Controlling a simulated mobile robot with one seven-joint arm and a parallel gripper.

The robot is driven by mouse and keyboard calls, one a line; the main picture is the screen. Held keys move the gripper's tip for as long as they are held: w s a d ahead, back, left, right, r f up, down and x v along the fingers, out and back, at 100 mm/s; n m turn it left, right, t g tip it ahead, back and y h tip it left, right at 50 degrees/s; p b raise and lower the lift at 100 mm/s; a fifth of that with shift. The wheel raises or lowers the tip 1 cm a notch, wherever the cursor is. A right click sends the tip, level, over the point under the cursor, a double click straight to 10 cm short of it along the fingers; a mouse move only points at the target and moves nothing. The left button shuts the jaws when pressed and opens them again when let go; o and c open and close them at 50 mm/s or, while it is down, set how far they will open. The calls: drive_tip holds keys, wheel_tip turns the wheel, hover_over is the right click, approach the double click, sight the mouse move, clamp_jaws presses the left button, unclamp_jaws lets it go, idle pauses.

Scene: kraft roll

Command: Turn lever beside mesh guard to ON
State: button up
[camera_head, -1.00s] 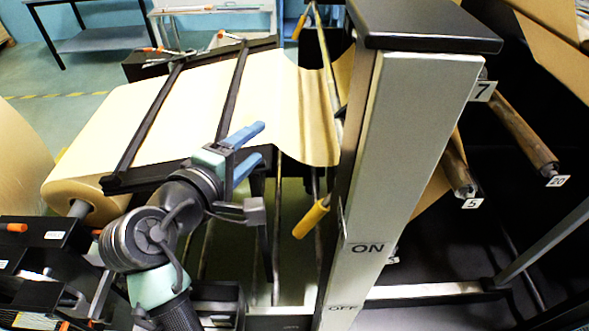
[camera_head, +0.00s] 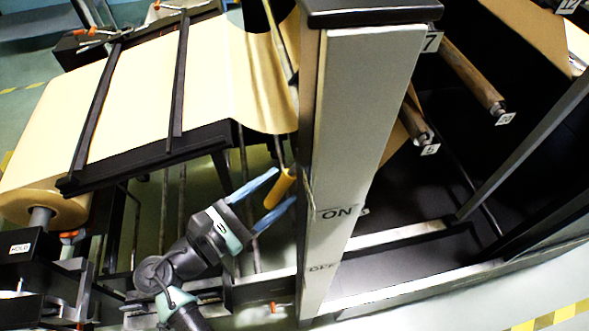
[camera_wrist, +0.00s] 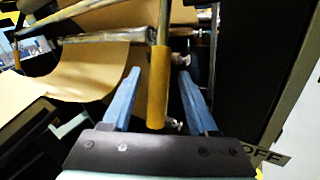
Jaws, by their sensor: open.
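The lever's yellow handle (camera_head: 280,188) hangs down beside the white post (camera_head: 357,120), at the end of a thin metal rod. In the wrist view the yellow handle (camera_wrist: 158,88) stands between the two open blue fingers (camera_wrist: 160,75), with a gap on each side. I cannot tell the depth between fingertips and handle. The OFF label (camera_wrist: 268,156) shows at the lower right there. I cannot make out the mesh guard.
A kraft paper roll (camera_head: 45,205) feeds a sheet across black bars on the left. Numbered rollers (camera_head: 470,75) stick out right of the post. A black frame edge (camera_head: 150,155) lies close above my arm. The post stands close to the right of my gripper.

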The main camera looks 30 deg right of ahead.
sight(294, 176)
drive_tip(key=shift+p+x, duration=0.3)
drive_tip(key=shift+x, duration=2.1)
clamp_jaws()
